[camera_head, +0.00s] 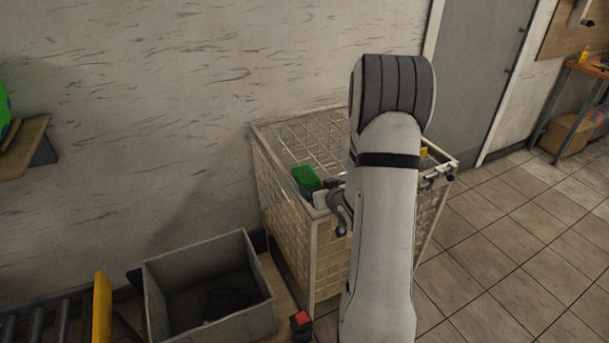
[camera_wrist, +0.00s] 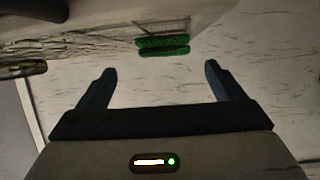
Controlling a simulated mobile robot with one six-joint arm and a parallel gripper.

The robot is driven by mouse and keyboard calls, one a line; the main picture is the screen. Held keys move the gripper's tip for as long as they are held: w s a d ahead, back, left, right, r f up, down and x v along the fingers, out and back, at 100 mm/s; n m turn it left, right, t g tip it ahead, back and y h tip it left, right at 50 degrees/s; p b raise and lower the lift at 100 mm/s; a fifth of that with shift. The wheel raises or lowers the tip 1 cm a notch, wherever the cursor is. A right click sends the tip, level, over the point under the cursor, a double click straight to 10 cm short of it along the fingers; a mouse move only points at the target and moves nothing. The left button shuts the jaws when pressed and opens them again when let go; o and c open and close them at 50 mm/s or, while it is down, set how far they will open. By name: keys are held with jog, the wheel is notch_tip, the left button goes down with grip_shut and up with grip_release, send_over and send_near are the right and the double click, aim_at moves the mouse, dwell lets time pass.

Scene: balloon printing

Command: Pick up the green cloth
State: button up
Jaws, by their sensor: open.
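The green cloth (camera_head: 306,177) is a small folded-looking green piece at the top of the wire cage (camera_head: 283,150), left of my arm in the head view. In the wrist view the green cloth (camera_wrist: 162,46) lies beyond the fingertips, roughly centred between them. My gripper (camera_wrist: 158,74) is open with nothing between its two dark fingers, apart from the cloth. In the head view my arm hides most of the gripper and part of the cage.
A grey open bin (camera_head: 155,300) with something dark inside stands at the lower left. A small red-topped object (camera_head: 301,321) is beside it. A wall shelf (camera_head: 24,145) is at the far left. The tiled floor (camera_head: 510,225) to the right is clear.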

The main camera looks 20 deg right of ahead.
aim_at(312, 182)
jog(key=shift+a+p+x, duration=0.1)
jog(key=shift+p+x, duration=0.45)
jog(key=shift+x, duration=1)
jog(key=shift+a+p+x, duration=0.15)
jog(key=shift+p+x, duration=0.4)
jog(key=shift+x, duration=1.05)
jog(key=c, duration=1.1)
